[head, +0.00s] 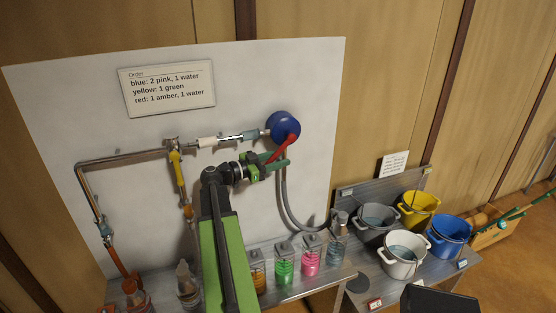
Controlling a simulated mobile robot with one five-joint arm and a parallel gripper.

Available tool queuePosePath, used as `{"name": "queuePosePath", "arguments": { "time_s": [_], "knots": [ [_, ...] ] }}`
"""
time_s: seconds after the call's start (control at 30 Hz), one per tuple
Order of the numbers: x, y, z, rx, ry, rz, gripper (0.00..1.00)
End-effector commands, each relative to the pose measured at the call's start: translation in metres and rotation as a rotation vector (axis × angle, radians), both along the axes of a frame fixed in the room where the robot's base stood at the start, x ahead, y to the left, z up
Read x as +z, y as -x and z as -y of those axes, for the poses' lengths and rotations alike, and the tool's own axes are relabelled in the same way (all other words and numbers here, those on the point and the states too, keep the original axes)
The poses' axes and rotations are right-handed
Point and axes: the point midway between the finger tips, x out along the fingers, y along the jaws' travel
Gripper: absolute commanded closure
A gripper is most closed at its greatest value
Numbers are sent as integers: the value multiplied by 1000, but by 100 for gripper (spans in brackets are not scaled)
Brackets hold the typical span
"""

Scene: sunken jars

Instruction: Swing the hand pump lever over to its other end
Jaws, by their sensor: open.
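The hand pump (283,124) is a round blue body mounted on the white wall panel, with pipe running into it from the left and a grey hose hanging below. Its red lever (281,149) slopes down and to the left from the pump's front. My gripper (283,162), green and dark, is just below the lever's lower end, with its fingers pointing right. The fingers are open. I cannot tell whether they touch the lever. My arm comes up from the bottom of the view and hides part of the panel and bench.
Jars of amber, green and pink liquid (311,260) stand on the bench below my gripper. Grey, white, yellow (419,206) and blue (448,236) buckets stand at the right. An order sign (168,89) hangs on the panel. Copper pipes and a yellow-handled valve (178,168) are left of my arm.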

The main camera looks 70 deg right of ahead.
Motion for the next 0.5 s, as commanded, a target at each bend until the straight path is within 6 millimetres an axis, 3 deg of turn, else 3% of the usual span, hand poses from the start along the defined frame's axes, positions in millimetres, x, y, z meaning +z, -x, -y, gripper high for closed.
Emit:
{"name": "queuePosePath", "arguments": {
  "time_s": [0.2, 0.5],
  "knots": [
    [0, 0, 0, 1, 0, 0, 61],
    [0, -1, 0, 1, 0, 0, 100]
  ]
}}
